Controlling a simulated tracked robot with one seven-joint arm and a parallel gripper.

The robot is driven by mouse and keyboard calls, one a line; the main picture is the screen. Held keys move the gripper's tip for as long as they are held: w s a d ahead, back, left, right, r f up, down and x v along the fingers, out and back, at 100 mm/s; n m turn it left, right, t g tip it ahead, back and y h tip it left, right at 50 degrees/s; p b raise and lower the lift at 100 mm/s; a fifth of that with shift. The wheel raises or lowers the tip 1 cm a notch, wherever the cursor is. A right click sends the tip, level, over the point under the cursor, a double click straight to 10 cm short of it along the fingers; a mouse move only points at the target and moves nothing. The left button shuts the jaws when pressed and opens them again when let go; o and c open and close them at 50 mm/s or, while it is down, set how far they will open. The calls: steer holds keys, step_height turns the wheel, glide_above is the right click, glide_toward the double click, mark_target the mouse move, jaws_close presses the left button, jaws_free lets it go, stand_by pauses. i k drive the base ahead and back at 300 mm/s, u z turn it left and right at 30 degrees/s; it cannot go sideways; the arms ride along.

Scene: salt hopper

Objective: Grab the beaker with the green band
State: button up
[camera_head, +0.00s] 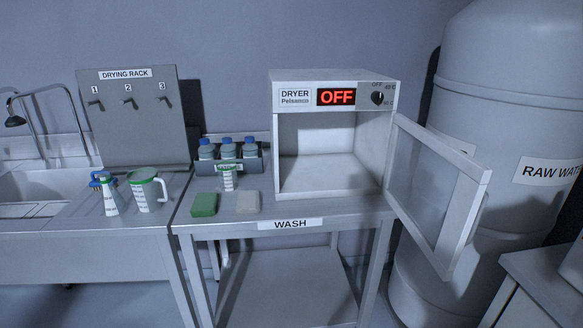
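A white beaker-like jug (145,193) with a green band around its rim and a handle on its right side stands upright on the steel counter at the left, below the drying rack. A narrow, pale, tapered vessel (110,197) with green at its top stands just left of it. A small pale vessel with a green top (228,178) stands on the wash table in front of the blue-capped bottles. My gripper is not in view.
The drying rack (150,125) has empty pegs. A sink (40,185) is at far left. Bottles (228,150), a green sponge (204,205) and a pale block (247,202) are on the wash table. The dryer (330,95) reads OFF; its open door (440,195) juts forward right.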

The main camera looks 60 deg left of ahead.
mark_target(228, 181)
steer(key=z, duration=0.1)
steer(key=i, duration=0.8)
steer(key=u, duration=2.5)
steer(key=k, duration=0.5)
steer(key=u, duration=0.55)
steer(key=i, duration=0.55)
steer(key=z, duration=0.65)
steer(key=i, duration=0.55)
